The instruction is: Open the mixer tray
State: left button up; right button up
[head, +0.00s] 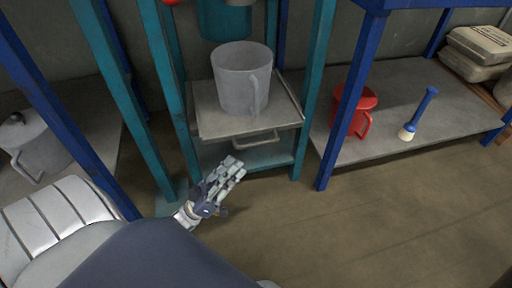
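The mixer tray (212,120) is a grey, flat tray inside a teal frame, with a bar handle (255,139) on its front edge. A large grey pitcher (238,82) stands upright on the tray. My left gripper (233,168) is in front of the frame, below and slightly left of the handle. It appears apart from the handle, with nothing seen in it. Its fingers lie close together in this view, and I cannot tell whether they are open or shut. My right gripper is not in view.
Teal posts (313,95) flank the tray. To the right, a grey shelf (385,140) with blue posts holds a red jug (355,112) and a blue-handled brush (418,113). A lidded grey pot (30,142) stands at left. The floor (370,225) at lower right is clear.

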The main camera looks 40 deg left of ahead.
aim_at(256, 143)
pick_arm(q)
jog(key=b+x, duration=0.1)
jog(key=x, duration=0.9)
grip_shut()
